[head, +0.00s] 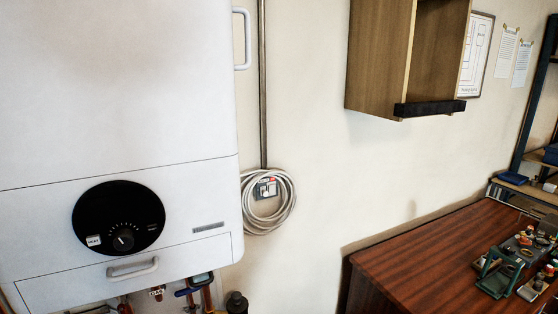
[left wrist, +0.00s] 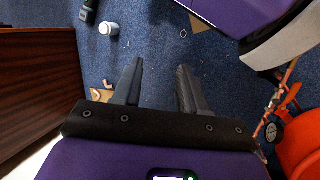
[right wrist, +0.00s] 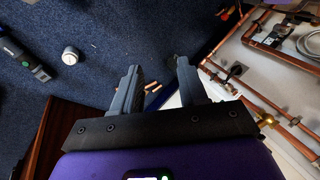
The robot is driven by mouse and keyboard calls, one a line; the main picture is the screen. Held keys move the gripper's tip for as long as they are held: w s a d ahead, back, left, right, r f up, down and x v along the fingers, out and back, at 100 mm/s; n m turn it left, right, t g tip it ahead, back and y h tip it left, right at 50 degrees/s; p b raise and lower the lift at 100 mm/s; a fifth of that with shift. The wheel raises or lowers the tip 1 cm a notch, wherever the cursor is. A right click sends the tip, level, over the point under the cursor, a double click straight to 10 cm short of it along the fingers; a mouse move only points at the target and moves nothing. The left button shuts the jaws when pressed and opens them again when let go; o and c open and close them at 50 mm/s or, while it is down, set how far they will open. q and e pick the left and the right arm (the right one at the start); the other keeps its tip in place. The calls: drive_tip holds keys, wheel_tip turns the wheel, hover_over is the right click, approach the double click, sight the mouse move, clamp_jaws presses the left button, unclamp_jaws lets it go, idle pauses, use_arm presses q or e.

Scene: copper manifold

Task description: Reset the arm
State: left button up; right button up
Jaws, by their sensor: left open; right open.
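My left gripper (left wrist: 158,88) shows in the left wrist view with its two fingers apart and nothing between them, above the blue carpet (left wrist: 150,45). My right gripper (right wrist: 158,78) shows in the right wrist view, also open and empty. Copper pipes (right wrist: 285,57) on a pale board run to the right of it. Neither gripper shows in the head view.
In the head view, a white boiler (head: 120,120) fills the left side and a wooden bench (head: 430,250) with small parts stands at the lower right. An open wall cabinet (head: 380,55) hangs above. A white cylinder (right wrist: 70,55) is on the carpet.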

use_arm(q)
drive_tip(key=w+a+r+m+t+p, duration=0.1)
drive_tip(key=w+a+r, duration=0.1)
drive_tip(key=r, duration=0.7)
drive_tip(key=shift+w+a+r+t, duration=0.3)
drive_tip(key=shift+a+r, duration=0.1)
drive_tip(key=shift+a, duration=0.25)
use_arm(e)
drive_tip(key=s, duration=0.2)
drive_tip(key=s+g, duration=0.1)
drive_tip(key=shift+s+d+m, duration=0.15)
drive_tip(key=shift+d+m, duration=0.1)
drive_tip(key=shift+m, duration=0.15)
